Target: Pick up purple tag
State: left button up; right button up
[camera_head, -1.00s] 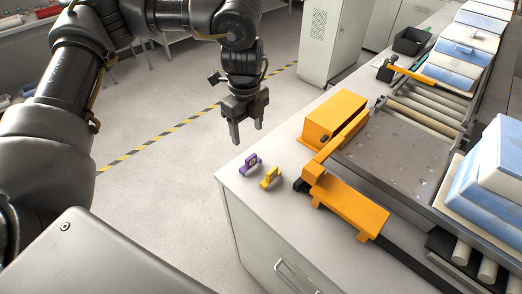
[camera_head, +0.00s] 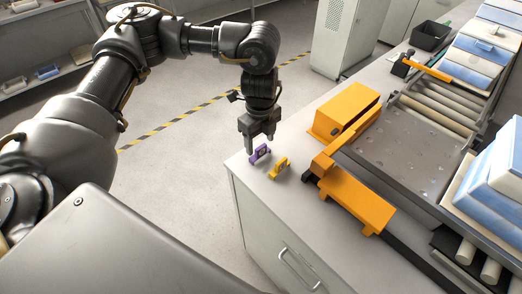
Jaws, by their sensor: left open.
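The purple tag (camera_head: 260,154) stands on the grey cabinet top near its left front corner. A yellow tag (camera_head: 279,168) stands just to its right and nearer to me. My left gripper (camera_head: 260,144) points down with its fingers open, right at the purple tag and seemingly just above or behind it. I cannot tell whether the fingers touch the tag. Nothing shows between the fingers clearly. My right gripper is not in view.
Orange housings (camera_head: 345,110) and an orange arm part (camera_head: 352,198) stand right of the tags on the cabinet top (camera_head: 297,205). A roller conveyor (camera_head: 436,108) with blue and white blocks runs along the right. A black bin (camera_head: 431,36) sits at the back. Open floor lies left.

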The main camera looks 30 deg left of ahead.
aim_at(260, 152)
pick_arm(q)
jog(key=shift+f, duration=1.45)
jog(key=shift+c, duration=0.4)
jog(key=c, duration=1)
jog(key=shift+r, duration=0.15)
